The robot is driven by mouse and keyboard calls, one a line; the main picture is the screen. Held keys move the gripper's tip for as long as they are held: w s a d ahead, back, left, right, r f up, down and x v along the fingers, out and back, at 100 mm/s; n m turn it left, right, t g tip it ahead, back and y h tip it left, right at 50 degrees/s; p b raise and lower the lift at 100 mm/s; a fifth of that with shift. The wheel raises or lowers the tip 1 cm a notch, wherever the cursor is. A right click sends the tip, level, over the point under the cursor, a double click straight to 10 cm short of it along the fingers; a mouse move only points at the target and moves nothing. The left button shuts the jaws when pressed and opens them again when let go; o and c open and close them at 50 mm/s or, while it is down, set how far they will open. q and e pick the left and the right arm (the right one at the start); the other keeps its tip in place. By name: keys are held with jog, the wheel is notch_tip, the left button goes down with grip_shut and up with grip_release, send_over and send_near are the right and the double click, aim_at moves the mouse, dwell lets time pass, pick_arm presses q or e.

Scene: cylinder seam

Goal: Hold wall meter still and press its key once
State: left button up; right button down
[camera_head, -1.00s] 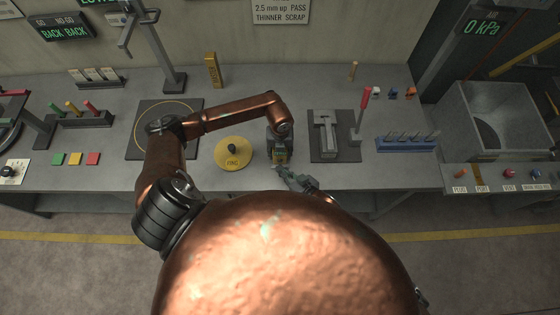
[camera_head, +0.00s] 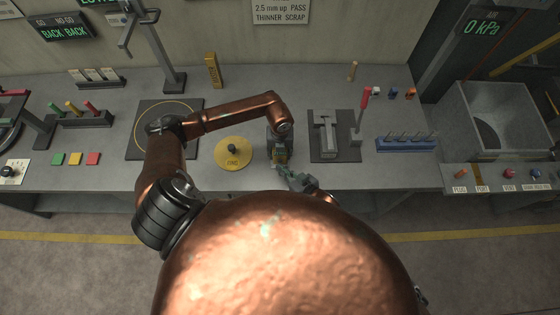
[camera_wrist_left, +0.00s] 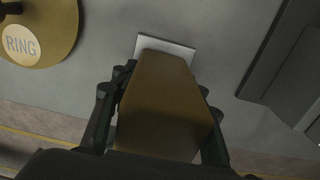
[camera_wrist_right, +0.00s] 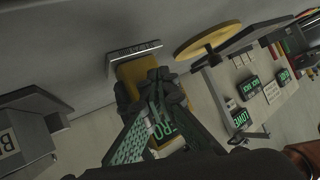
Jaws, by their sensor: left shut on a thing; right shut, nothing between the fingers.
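The yellow wall meter (camera_head: 280,155) is at the front edge of the bench, right of the yellow RING disc. My left gripper (camera_wrist_left: 158,95) is shut on it, one finger along each side; the left wrist view shows its plain yellow back and a pale plate beyond it. In the right wrist view the meter (camera_wrist_right: 128,70) is partly hidden behind my right gripper (camera_wrist_right: 162,82). My right gripper is shut and empty, its tips close in front of the meter's face. Part of a green "ZERO" marking shows behind the fingers. I cannot tell whether the tips touch the key.
The yellow RING disc (camera_head: 233,153) lies left of the meter. A dark fixture (camera_head: 335,140) with a grey block stands to its right, then a red-handled post (camera_head: 362,105) and a blue rack (camera_head: 407,143). The floor in front of the bench is clear.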

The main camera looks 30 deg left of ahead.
jog(key=shift+w+a, duration=0.35)
jog(key=shift+w, duration=0.2)
dwell(1.0)
jog(key=shift+s+d, duration=0.5)
jog(key=shift+s, duration=0.25)
jog(key=shift+s, duration=0.1)
jog(key=shift+s+d, duration=0.45)
jog(key=shift+s, duration=0.25)
jog(key=shift+s+d, duration=0.45)
jog(key=shift+s, duration=0.25)
jog(key=shift+s+d, duration=0.45)
jog(key=shift+s, duration=0.25)
pick_arm(q)
jog(key=o, duration=1.5)
